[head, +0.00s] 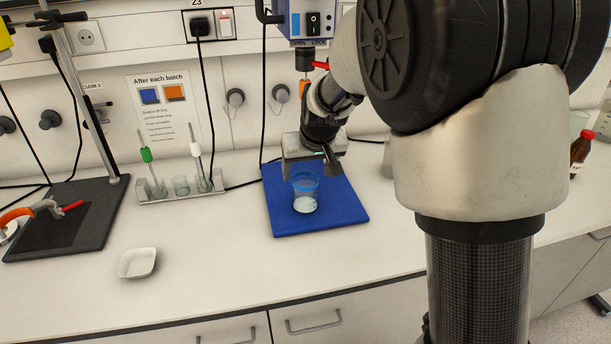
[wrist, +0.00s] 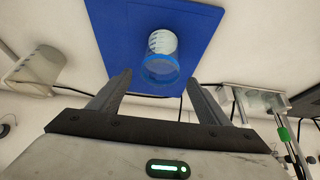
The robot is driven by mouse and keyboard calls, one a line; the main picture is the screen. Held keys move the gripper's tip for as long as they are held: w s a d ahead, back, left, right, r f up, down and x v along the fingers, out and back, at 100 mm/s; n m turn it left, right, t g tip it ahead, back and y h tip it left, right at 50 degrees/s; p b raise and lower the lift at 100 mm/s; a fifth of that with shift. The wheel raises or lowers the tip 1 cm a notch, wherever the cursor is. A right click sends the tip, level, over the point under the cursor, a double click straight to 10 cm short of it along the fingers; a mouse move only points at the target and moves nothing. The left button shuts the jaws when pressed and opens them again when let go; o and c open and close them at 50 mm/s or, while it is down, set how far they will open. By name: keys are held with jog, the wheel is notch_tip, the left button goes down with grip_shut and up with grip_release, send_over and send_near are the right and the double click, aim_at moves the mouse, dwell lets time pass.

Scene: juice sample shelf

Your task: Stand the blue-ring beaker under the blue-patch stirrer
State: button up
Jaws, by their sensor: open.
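The clear blue-ring beaker (head: 305,193) stands upright on the blue mat (head: 340,213), with a blue band near its rim and pale contents or markings low down. The blue-patch stirrer (head: 306,17) is above and behind it, its lower part partly hidden by my arm. My gripper (head: 318,163) is just behind and above the beaker. In the wrist view, my gripper (wrist: 159,80) is open, and the beaker (wrist: 162,62) shows ahead, its rim end roughly level with the space between the fingertips. I see no contact.
A rack with green- and white-handled rods (head: 180,192) stands left of the mat. A white dish (head: 138,263) lies at the front left. A black stand base (head: 85,225) is farther left. Another beaker (wrist: 38,70) stands beside the mat. A brown bottle (head: 580,152) is far right.

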jog(key=s+d+r+m, duration=0.1)
jog(key=s+d+r, duration=0.2)
jog(key=s+r, duration=0.35)
jog(key=s+d+r, duration=0.4)
jog(key=s+r, duration=0.1)
jog(key=s, duration=0.3)
jog(key=s+d, duration=0.2)
jog(key=s, duration=0.6)
jog(key=s+d+m+h, duration=0.1)
jog(key=s+d, duration=0.1)
jog(key=s, duration=0.7)
jog(key=shift+d+f+p, duration=0.3)
jog(key=shift+d+f, duration=0.1)
jog(key=shift+f, duration=0.05)
